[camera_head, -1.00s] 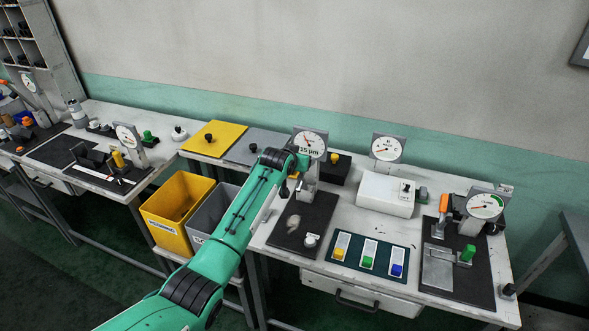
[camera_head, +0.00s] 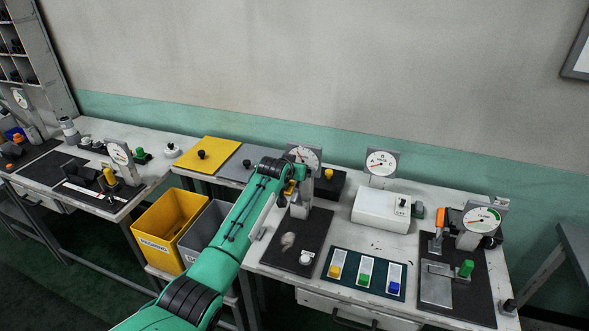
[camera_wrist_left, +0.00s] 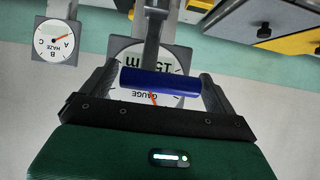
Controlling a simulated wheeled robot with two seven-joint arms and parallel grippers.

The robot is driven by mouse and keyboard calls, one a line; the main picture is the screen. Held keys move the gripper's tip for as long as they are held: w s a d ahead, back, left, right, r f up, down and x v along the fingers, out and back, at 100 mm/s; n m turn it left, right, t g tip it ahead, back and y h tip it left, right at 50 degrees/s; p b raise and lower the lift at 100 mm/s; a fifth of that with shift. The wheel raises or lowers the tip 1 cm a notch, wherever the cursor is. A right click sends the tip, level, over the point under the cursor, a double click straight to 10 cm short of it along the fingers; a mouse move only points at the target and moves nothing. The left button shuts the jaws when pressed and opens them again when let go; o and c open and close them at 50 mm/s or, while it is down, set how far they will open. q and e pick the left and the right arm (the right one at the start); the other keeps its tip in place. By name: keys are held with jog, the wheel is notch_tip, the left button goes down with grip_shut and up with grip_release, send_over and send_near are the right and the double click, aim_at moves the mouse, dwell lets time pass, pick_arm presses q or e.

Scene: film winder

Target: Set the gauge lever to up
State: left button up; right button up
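The gauge (camera_head: 310,153) is a round white dial on a grey post on the middle bench, partly hidden behind my left gripper in the head view. In the left wrist view the gauge dial (camera_wrist_left: 135,54) appears upside down, reading 15 µm. A dark blue cylinder (camera_wrist_left: 160,83), which looks like the lever's handle, lies crosswise in front of it. My left gripper (camera_wrist_left: 160,80) has its fingers spread, one near each end of the blue cylinder; I cannot tell whether they touch it. In the head view the left gripper (camera_head: 285,170) hides the lever. My right gripper is not in view.
A haze dial (camera_head: 381,163) and a white box (camera_head: 382,208) stand to the right. A black box with a yellow knob (camera_head: 328,174) is close to the gauge. A dark tray (camera_head: 365,273) with colored blocks is in front. Yellow (camera_head: 168,230) and grey bins stand left of my arm.

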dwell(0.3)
pick_arm(q)
jog(key=shift+v, duration=0.8)
jog(key=b+v, duration=0.3)
jog(key=v, duration=0.9)
